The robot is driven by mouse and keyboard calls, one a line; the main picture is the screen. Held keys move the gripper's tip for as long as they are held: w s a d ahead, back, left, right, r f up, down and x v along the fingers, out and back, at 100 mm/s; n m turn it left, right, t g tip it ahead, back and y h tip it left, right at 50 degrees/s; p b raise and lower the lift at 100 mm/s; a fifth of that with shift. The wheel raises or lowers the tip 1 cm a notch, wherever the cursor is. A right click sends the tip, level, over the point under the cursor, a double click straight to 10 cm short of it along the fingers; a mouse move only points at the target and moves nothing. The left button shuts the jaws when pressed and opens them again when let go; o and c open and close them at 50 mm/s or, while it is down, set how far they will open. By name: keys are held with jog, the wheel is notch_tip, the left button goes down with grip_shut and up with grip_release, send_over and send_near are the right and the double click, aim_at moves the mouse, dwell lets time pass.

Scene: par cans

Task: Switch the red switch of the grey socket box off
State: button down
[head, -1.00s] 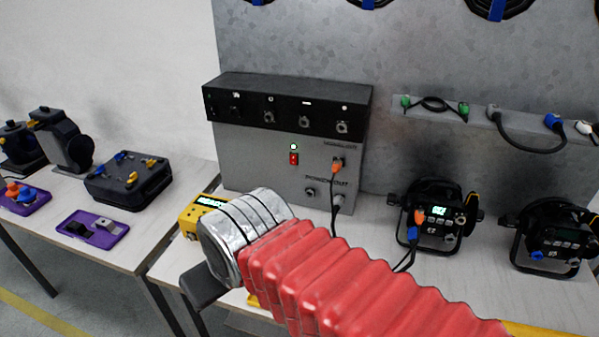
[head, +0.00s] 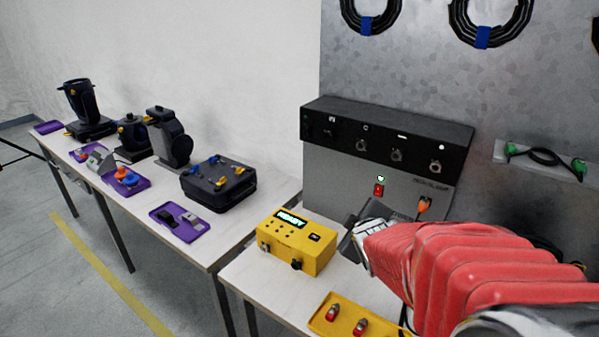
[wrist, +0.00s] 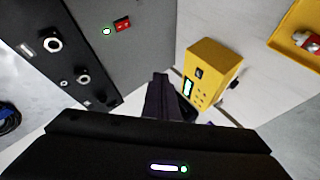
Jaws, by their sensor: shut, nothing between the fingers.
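The grey socket box (head: 329,178) with a black top panel stands against the metal wall panel. In the wrist view, the red switch (wrist: 122,24) and lit lamp (wrist: 106,31) are at the upper left on the box's grey face (wrist: 143,58). My gripper (head: 352,238) is in front of the box, below and left of the switch, and apart from it. In the wrist view my gripper (wrist: 159,82) looks shut and empty. My red-sleeved arm hides the box's lower right.
A yellow box (head: 290,243) with a lit display stands left of my gripper. A yellow tray (head: 323,318) with red-ended connectors lies at the front. An orange plug (head: 425,206) is in the box, right of the switch. A black case (head: 222,186) stands on the left table.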

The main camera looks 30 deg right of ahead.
jog(key=s+d+f+n+t, duration=0.1)
jog(key=d+f+n+t, duration=0.1)
jog(key=d, duration=0.3)
jog(key=s+d+f+n+t, duration=0.2)
jog(key=d+f+n+t, duration=0.1)
jog(key=d+n, duration=0.2)
jog(key=shift+d+f+t+y, duration=0.15)
jog(key=shift+d+t+y, duration=0.15)
jog(key=shift+d, duration=0.2)
jog(key=shift+w, duration=0.1)
